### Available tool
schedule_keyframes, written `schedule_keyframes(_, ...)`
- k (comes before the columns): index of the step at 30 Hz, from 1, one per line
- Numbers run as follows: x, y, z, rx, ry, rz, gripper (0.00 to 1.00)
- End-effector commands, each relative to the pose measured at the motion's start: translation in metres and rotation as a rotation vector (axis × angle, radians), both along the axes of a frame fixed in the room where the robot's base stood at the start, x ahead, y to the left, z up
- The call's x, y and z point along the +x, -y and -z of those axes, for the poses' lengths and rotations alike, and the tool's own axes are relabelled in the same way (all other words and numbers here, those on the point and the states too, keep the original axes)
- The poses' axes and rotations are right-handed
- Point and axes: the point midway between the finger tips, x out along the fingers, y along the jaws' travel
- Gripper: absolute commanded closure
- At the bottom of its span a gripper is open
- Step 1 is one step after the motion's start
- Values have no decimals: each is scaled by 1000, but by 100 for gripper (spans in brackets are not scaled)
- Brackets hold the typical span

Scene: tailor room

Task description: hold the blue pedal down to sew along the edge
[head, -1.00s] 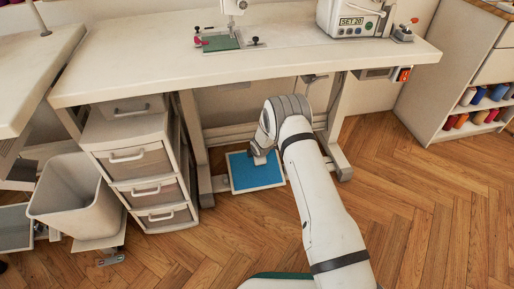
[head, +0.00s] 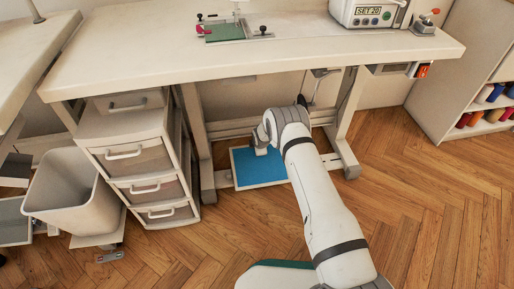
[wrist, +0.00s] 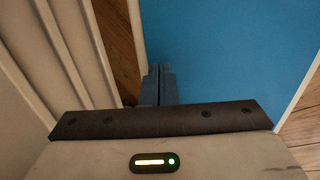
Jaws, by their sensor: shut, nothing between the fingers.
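The blue pedal (head: 258,176), a blue pad with a pale rim, lies on the floor under the sewing table. It also fills much of the wrist view (wrist: 235,50). My gripper (head: 262,151) points down over the pedal's far part. Its shut, empty fingers (wrist: 158,82) are at the pedal's left edge in the wrist view. I cannot tell whether the fingertips touch or press it. On the table, a green cloth piece (head: 225,31) lies in a small frame below the needle, which is cut off by the top edge.
The sewing table (head: 290,55) stands above the pedal, its legs (head: 345,120) close to my arm. A drawer unit (head: 140,155) and a bin (head: 75,195) stand left. A control box (head: 368,12) reads SET 20. Wooden floor on the right is clear.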

Motion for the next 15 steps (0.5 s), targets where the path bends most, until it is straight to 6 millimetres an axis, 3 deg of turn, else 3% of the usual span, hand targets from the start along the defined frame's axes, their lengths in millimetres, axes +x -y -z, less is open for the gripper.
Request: schedule_keyframes(15, 0, 0, 10, 0, 0, -1, 100)
